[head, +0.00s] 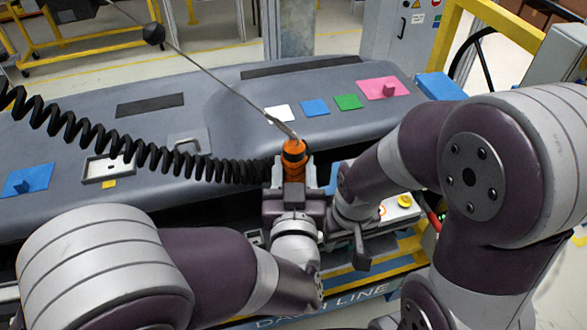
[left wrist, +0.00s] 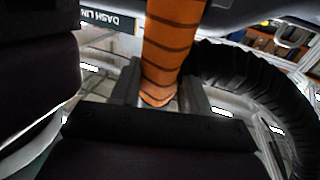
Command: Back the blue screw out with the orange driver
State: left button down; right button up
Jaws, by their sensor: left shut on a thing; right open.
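The orange driver (head: 294,158) stands roughly upright over the dashboard's near edge, hung from a thin cable. My left gripper (head: 293,186) is shut on it. In the left wrist view the driver's ribbed orange body (left wrist: 172,45) sits between the two grey fingers. I cannot make out the blue screw in either view, and the driver's tip is not clearly visible. My right gripper (head: 362,248) is open, low and just right of the left one, partly hidden by its own wrist; I see nothing in it.
A black coiled hose (head: 135,150) runs from the left to the driver. The grey dashboard (head: 225,100) carries white, blue, green and pink (head: 375,87) pads, and a small tray (head: 90,178) at left. A yellow button box (head: 403,201) stands right of the right gripper.

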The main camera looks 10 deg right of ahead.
aim_at(294, 148)
pick_arm(q)
jog(key=shift+f, duration=0.15)
jog(key=shift+w+d+r+p, duration=0.1)
jog(key=shift+w+r+p, duration=0.05)
jog(key=shift+r+p, duration=0.8)
notch_tip(294, 148, up, 2)
jog(key=shift+r+p, duration=0.1)
jog(key=shift+p, duration=0.7)
jog(key=shift+r+p, duration=0.8)
jog(key=shift+r, duration=0.25)
jog(key=shift+f, duration=0.1)
